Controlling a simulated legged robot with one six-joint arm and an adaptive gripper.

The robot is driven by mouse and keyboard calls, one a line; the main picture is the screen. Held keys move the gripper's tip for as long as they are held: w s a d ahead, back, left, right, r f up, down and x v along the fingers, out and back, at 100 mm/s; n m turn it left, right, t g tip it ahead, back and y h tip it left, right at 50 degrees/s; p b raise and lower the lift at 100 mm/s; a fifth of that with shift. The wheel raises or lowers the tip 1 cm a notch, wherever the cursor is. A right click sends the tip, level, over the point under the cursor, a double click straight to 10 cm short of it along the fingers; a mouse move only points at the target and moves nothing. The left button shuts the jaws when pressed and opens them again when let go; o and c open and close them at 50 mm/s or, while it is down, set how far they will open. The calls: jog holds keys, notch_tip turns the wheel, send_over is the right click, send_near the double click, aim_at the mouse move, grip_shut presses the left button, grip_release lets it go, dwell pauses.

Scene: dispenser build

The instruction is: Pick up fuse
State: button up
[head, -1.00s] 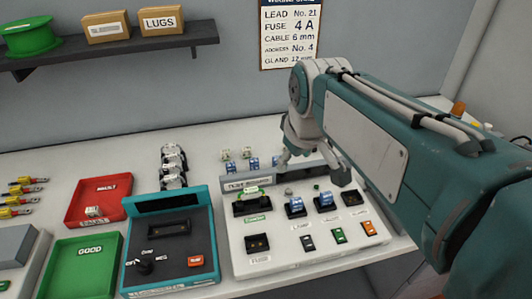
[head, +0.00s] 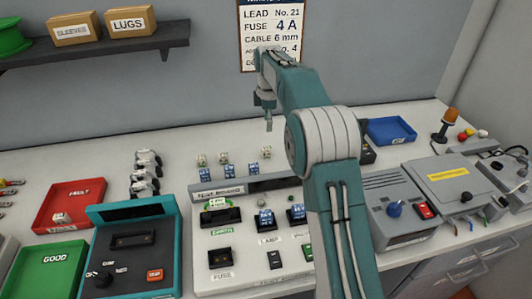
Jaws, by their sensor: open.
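My gripper (head: 268,125) points down at the end of my raised arm, above the table behind the test board. It is open, seen edge-on, with nothing visible between its fingers. Below it, small whitish pieces (head: 224,158) and blue-fronted pieces (head: 228,171) stand in short rows. They may be the fuses, but their markings are too small to read. The test board (head: 212,285) has a dark holder (head: 220,258) labelled FUSE, which looks empty. The wall card (head: 271,30) reads FUSE 4 A. My arm hides the right part of the board.
A teal meter box (head: 137,215) stands left of the board, beside red FAULT (head: 85,192) and green GOOD (head: 70,248) trays. The FAULT tray holds a small piece. A grey box (head: 385,198) and blue tray (head: 390,128) are at the right. A shelf (head: 110,42) hangs upper left.

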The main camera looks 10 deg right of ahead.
jog(key=shift+w+d+f+n, duration=0.15)
jog(key=shift+w+f, duration=0.1)
jog(key=shift+f, duration=0.2)
jog(key=shift+w+d+f+n, duration=0.15)
jog(key=shift+w+f, duration=0.1)
jog(key=shift+f, duration=0.2)
send_over(266, 148)
notch_tip(266, 148, down, 5)
jog(key=shift+s+r, duration=0.1)
jog(key=shift+s, duration=0.05)
jog(key=f, duration=0.5)
jog(key=shift+w+f, duration=0.2)
jog(key=shift+f, duration=0.2)
grip_shut()
